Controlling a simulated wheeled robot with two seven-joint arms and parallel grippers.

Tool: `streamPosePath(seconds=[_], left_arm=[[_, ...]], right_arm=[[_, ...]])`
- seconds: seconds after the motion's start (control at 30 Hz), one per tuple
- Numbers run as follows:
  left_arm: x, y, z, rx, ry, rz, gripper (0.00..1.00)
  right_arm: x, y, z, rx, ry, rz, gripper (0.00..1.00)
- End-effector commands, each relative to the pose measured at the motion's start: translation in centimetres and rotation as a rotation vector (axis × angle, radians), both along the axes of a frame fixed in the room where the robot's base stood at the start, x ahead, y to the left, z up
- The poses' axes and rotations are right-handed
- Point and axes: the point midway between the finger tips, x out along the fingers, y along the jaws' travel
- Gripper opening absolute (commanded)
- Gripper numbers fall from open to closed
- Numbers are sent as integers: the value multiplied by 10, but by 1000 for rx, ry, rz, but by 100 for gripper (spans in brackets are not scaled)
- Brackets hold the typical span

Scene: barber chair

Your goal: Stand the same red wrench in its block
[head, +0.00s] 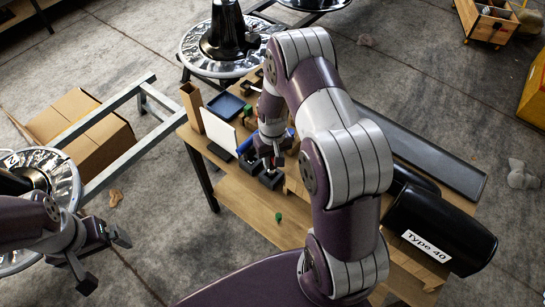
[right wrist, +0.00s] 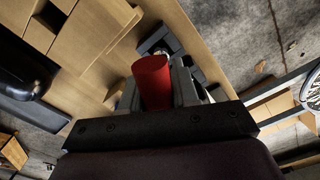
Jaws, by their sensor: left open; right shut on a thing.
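The red wrench (right wrist: 152,82) shows in the right wrist view as a thick red handle end between my right fingers; its far end is hidden. My right gripper (right wrist: 157,88) is shut on it. In the head view my right gripper (head: 270,160) is low over the small dark blocks (head: 270,180) near the table's left edge. A dark block (right wrist: 158,38) also shows just beyond the wrench in the right wrist view. I cannot tell whether the wrench is in a block. My left gripper (head: 105,262) is open and empty, off the table over the floor.
The wooden table (head: 235,190) carries a white panel (head: 218,128), a blue tray (head: 227,105) and a small green piece (head: 278,217). A black cylinder marked "Type 40" (head: 440,228) lies at the right. A cardboard box (head: 85,130) and metal frame (head: 105,112) stand left.

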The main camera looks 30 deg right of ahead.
Motion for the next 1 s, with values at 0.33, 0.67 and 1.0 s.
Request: streamPosePath(seconds=[0.33,0.67,1.0], left_arm=[[0,0,-5,0,0,0,100],[0,0,-9,0,0,0,100],[0,0,-13,0,0,0,100]], right_arm=[[0,0,-7,0,-1,0,0],[0,0,-14,0,-1,0,0],[1,0,-20,0,-2,0,0]])
